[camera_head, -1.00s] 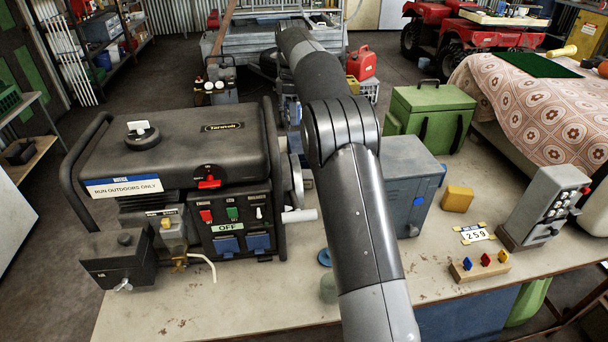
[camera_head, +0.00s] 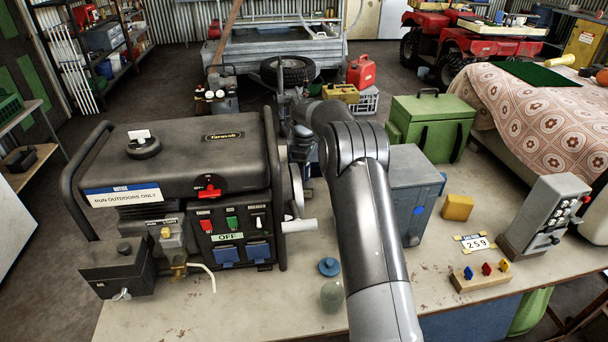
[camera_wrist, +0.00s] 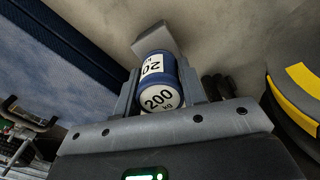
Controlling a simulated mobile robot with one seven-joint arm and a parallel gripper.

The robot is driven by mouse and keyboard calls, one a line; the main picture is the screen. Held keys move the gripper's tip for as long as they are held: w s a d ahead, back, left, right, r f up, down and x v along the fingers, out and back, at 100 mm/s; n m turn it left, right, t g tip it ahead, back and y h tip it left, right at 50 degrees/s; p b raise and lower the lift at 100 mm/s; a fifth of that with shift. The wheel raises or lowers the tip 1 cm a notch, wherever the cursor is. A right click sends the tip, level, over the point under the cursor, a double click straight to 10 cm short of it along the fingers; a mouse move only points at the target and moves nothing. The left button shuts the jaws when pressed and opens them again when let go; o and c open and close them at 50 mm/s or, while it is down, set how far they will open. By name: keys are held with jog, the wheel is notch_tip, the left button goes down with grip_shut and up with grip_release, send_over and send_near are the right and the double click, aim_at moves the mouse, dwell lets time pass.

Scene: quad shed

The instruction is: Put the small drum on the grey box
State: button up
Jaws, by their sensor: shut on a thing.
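The small drum (camera_wrist: 157,85) is blue with white labels, one reading 200 kg. In the wrist view my gripper (camera_wrist: 158,88) is shut on it, with a finger on each side. In the head view the drum cannot be made out, and the end of my arm is partly hidden behind my own elbow and the generator. A grey-blue box (camera_head: 412,185) with a blue latch stands on the bench, just right of my arm, which covers part of its left side.
A black generator (camera_head: 185,165) fills the bench's left. A green box (camera_head: 432,120) stands behind the grey-blue box. A yellow block (camera_head: 457,207), a number plate (camera_head: 475,243) and a grey switch unit (camera_head: 540,215) are to the right.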

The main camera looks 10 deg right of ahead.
jog(key=shift+f, duration=0.95)
jog(key=o, duration=1)
jog(key=shift+f, duration=0.1)
